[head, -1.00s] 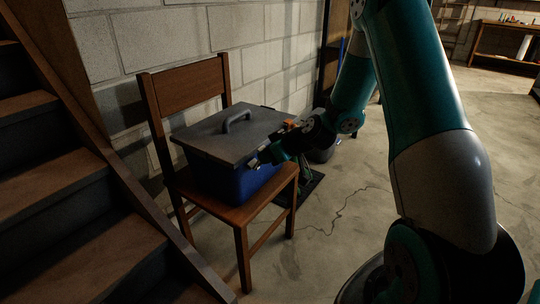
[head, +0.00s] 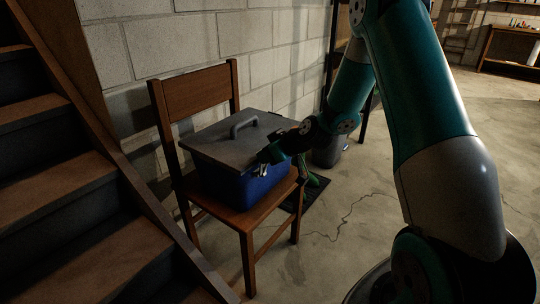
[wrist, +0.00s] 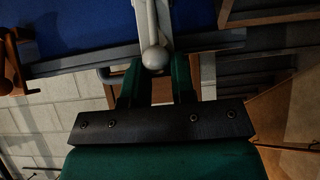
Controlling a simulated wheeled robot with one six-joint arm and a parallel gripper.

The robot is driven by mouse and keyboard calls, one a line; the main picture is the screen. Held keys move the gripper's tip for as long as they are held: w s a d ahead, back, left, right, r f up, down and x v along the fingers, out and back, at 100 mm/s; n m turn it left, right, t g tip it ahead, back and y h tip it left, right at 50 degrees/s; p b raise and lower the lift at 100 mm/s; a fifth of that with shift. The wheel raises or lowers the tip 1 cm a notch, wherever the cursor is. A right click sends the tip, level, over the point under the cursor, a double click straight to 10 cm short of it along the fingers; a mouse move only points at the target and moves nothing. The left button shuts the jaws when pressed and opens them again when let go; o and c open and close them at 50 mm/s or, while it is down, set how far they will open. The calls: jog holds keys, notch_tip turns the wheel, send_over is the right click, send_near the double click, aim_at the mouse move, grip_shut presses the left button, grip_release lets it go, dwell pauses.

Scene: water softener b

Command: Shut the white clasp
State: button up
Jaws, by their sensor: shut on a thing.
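The white clasp (wrist: 152,22) is a pale lever with a round knob, seen against the blue side of the box in the wrist view. My gripper (wrist: 156,66) has its two green fingers on either side of the knob and is shut on it. In the head view my gripper (head: 266,156) is at the box's front edge, just under the lid rim, and a small pale bit of the clasp (head: 262,170) shows below it. The box (head: 226,188) is blue with a flat grey lid (head: 225,143) resting on top. My fingers hide part of the clasp in the head view.
The box stands on a wooden chair (head: 244,217) with its back near the block wall (head: 210,50). Wooden stairs (head: 70,190) rise at the left. A dark bin (head: 328,152) and a dark mat (head: 310,192) are behind the chair. The floor at right is clear.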

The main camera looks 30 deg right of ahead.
jog(key=shift+w+r, duration=0.15)
jog(key=shift+w+a, duration=0.1)
jog(key=shift+w, duration=0.1)
jog(key=o, duration=0.8)
jog(key=shift+s, duration=0.1)
